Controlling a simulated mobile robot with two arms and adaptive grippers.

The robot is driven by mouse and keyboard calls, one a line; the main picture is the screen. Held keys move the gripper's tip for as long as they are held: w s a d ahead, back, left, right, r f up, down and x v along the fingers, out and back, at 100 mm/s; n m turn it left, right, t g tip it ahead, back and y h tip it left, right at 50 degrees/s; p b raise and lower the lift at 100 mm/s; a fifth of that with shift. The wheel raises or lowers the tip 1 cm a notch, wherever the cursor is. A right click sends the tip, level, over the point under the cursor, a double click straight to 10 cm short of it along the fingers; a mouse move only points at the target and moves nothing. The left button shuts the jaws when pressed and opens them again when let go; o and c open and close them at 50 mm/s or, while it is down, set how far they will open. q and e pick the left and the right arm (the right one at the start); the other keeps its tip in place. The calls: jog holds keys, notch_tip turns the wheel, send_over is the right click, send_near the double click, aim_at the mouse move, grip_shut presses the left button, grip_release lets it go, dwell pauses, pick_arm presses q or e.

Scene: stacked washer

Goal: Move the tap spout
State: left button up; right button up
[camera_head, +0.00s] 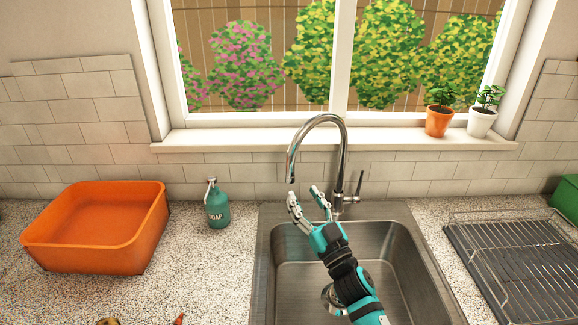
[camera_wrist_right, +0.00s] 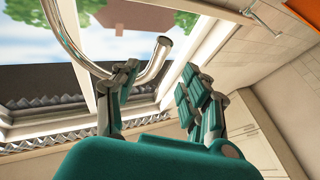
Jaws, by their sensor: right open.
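The tap spout (camera_head: 319,118) is a chrome gooseneck tube behind the sink (camera_head: 263,275). Its arch bends to the left and its open end points down over the sink's back left part. My right gripper (camera_head: 304,193) is open, just below and slightly right of the spout's end. In the right wrist view, the spout's bent end (camera_wrist_right: 157,57) passes by the left finger and reaches toward the gap between the fingers of my right gripper (camera_wrist_right: 160,75). I cannot tell whether they touch. My left gripper is not in view.
The tap handle (camera_head: 358,188) stands right of the spout's base. A teal soap bottle (camera_head: 218,208) and an orange tub (camera_head: 95,250) are on the left counter. A dish rack (camera_head: 520,265) is on the right. Two potted plants (camera_head: 438,120) stand on the windowsill.

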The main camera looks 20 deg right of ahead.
aim_at(292, 175)
jog(key=p+x, duration=0.1)
jog(key=x, duration=0.6)
jog(key=shift+w+r, duration=0.25)
jog(key=shift+w, duration=0.1)
jog(key=shift+w+a+r+p, duration=0.1)
jog(key=shift+w+r+p, duration=0.05)
jog(key=shift+w+p, duration=0.2)
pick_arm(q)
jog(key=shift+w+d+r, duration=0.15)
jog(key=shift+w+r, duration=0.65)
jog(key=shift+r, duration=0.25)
pick_arm(e)
grip_shut()
